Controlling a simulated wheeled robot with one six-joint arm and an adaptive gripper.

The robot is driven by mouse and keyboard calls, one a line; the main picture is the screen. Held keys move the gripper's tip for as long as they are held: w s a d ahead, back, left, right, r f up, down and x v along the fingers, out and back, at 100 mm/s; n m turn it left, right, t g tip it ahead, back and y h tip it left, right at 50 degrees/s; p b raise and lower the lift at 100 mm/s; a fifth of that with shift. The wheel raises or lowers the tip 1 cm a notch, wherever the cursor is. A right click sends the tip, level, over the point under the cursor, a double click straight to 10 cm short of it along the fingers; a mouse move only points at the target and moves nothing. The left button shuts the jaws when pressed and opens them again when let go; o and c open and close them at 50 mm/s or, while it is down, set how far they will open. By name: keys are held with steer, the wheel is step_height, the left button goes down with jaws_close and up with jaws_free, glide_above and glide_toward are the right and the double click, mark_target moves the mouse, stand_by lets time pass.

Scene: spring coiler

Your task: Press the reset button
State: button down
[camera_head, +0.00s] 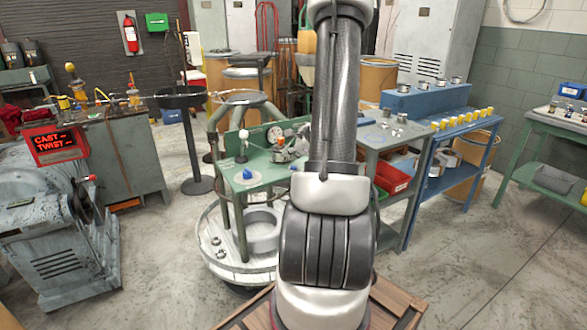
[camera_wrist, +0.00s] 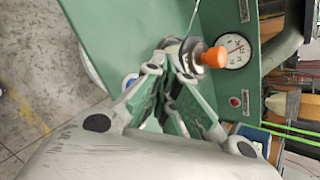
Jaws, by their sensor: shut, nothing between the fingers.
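A green stand (camera_head: 262,178) with an upright green panel is in the middle of the head view. The wrist view shows a small red button (camera_wrist: 235,101) on the panel (camera_wrist: 245,80) beside a label too blurred to read. A round white gauge (camera_wrist: 235,50) is above it, and an orange knob (camera_wrist: 213,57) on a metal part is left of the gauge. A blue knob (camera_head: 247,174) lies on a white disc on the stand. I cannot tell which is the reset button. My gripper (camera_wrist: 170,72) is shut and empty, close to the metal part and left of the red button.
A grey bench (camera_head: 375,136) and a blue bench (camera_head: 465,122) with metal parts stand right of the stand. A grey machine (camera_head: 55,255) with a red display (camera_head: 57,140) is at left. A round base (camera_head: 236,262) is under the stand. Open floor lies at right.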

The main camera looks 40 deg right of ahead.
steer(key=shift+r, duration=1.95)
steer(key=s+a+r+n+g+y, duration=0.2)
steer(key=s+a+n+g+y, duration=0.25)
steer(key=s+a+n, duration=0.8)
steer(key=s+a+r+n+h, duration=0.4)
steer(key=s+a+r+n, duration=0.5)
steer(key=a+r+n, duration=0.4)
steer(key=shift+s+a+r+n, duration=0.2)
steer(key=shift+s+n, duration=0.15)
steer(key=shift+n, duration=0.6)
